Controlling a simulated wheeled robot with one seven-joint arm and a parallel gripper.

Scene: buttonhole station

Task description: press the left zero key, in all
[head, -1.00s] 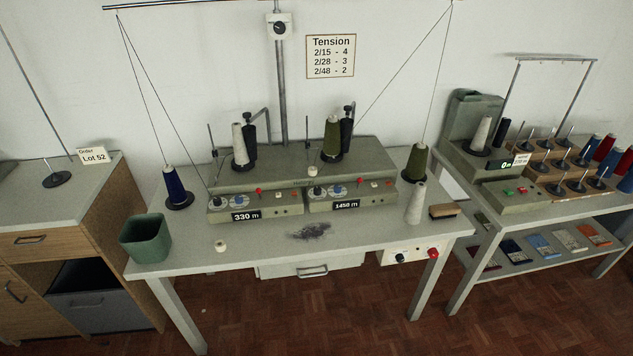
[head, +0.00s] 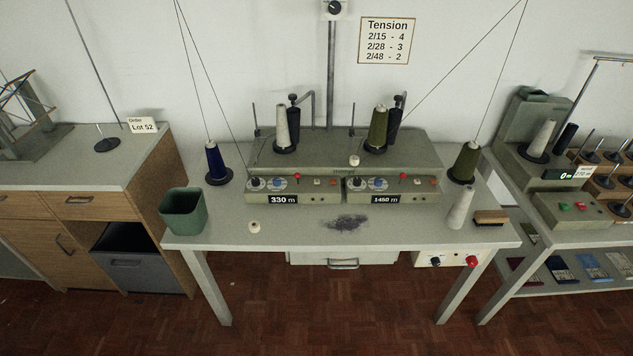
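The grey-green winding machine (head: 345,157) stands at the back of the middle table. Its left panel has a display (head: 283,200) reading 330 m, two dials (head: 266,184), a red knob (head: 297,177) and small keys (head: 325,182) to the right of it. The right panel's display (head: 385,199) reads about 1460 m, with similar dials (head: 368,184) and keys (head: 426,182). The key markings are too small to read, so I cannot tell which left key is zero. My gripper is not in view.
The table (head: 290,230) bears a green bin (head: 184,212), a blue cone (head: 216,165), a small white ring (head: 254,227), grey lint (head: 345,222), a pale cone (head: 461,208) and a brush (head: 490,217). Wooden cabinets (head: 160,200) stand left, another bench right. The front floor (head: 330,325) is clear.

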